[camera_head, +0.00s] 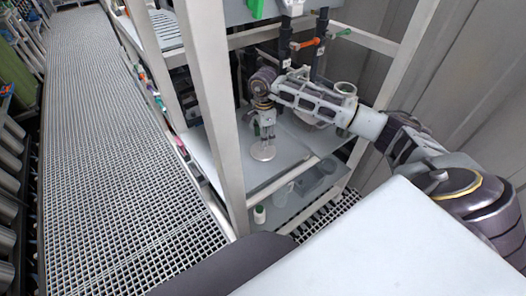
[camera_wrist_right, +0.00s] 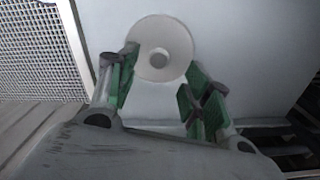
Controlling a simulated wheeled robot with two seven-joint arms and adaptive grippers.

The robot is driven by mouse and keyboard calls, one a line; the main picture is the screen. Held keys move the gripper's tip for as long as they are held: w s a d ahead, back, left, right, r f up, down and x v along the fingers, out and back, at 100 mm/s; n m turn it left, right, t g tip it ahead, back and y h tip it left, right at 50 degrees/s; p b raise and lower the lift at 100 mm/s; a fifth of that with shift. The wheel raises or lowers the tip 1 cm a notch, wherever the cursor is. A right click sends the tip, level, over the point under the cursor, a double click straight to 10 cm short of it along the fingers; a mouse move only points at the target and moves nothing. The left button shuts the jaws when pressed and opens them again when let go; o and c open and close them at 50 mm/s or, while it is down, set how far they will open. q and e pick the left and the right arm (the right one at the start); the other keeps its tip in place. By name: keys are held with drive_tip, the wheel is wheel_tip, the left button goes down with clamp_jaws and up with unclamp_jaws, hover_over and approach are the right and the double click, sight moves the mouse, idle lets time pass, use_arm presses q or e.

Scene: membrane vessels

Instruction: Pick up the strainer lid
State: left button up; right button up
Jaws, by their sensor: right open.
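The strainer lid (camera_wrist_right: 180,35) is a pale round disc with a small knob at its middle. It lies flat on the light shelf in the head view (camera_head: 263,152). My right gripper (camera_wrist_right: 160,78) is open, with green-padded fingers spread on either side of the lid's near part in the right wrist view. In the head view, the right gripper (camera_head: 266,133) points down just above the lid. The fingers look apart from the knob; whether they touch the disc I cannot tell. My left gripper is not in view.
The light shelf (camera_head: 215,165) sits inside a frame with a white upright post (camera_head: 215,100) near my arm. A round vessel (camera_head: 345,88) stands behind my forearm. A small white bottle (camera_head: 259,214) and clear containers are on the level below. The shelf around the lid is clear.

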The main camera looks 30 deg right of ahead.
sight(263, 149)
drive_tip(key=shift+s+a+f+p, duration=0.1)
drive_tip(key=shift+f+p, duration=0.05)
drive_tip(key=shift+f, duration=1.1)
drive_tip(key=shift+a+f+p, duration=0.1)
drive_tip(key=shift+f+p, duration=0.05)
drive_tip(key=shift+f, duration=1.1)
clamp_jaws()
